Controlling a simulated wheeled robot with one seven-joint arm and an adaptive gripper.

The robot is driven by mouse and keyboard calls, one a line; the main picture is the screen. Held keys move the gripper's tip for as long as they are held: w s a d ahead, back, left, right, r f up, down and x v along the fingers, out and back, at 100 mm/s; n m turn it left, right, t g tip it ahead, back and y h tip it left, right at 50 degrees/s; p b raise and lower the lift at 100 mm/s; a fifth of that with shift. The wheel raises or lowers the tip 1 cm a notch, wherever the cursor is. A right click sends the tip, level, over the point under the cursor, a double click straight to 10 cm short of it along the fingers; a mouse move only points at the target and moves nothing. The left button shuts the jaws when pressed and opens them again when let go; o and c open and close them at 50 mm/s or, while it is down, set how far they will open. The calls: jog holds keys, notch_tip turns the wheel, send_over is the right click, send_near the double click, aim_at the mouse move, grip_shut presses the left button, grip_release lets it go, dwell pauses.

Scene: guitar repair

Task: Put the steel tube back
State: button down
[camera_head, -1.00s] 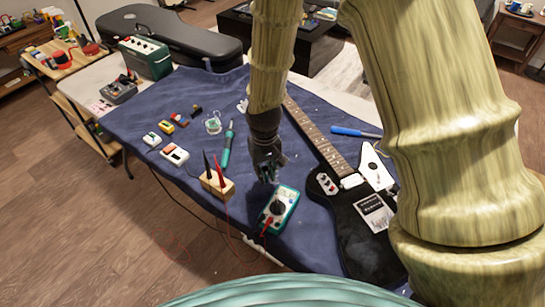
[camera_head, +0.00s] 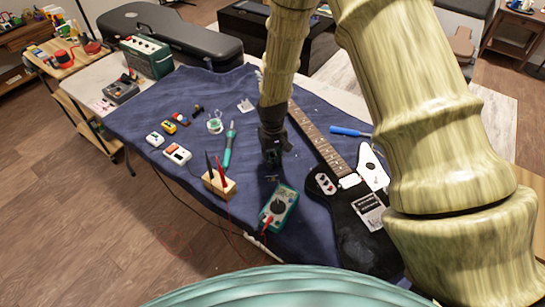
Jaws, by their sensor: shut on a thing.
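My gripper (camera_head: 272,154) hangs over the blue cloth, between the soldering iron and the guitar neck. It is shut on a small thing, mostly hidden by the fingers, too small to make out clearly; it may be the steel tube. I cannot make out a separate steel tube elsewhere.
A green multimeter (camera_head: 279,208) and a wooden block (camera_head: 218,184) with red and black probes stand nearer. A teal soldering iron (camera_head: 229,145) lies left, a blue screwdriver (camera_head: 350,132) right. Several pedals (camera_head: 177,153) sit farther left. The blue cloth (camera_head: 140,122) has bare patches.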

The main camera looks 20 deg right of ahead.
aim_at(273, 155)
jog(key=shift+s+f, duration=0.1)
jog(key=shift+f, duration=0.1)
jog(key=shift+f, duration=0.1)
jog(key=c, duration=1.3)
grip_release()
jog(key=shift+r+b, duration=1.35)
jog(key=shift+r, duration=4.75)
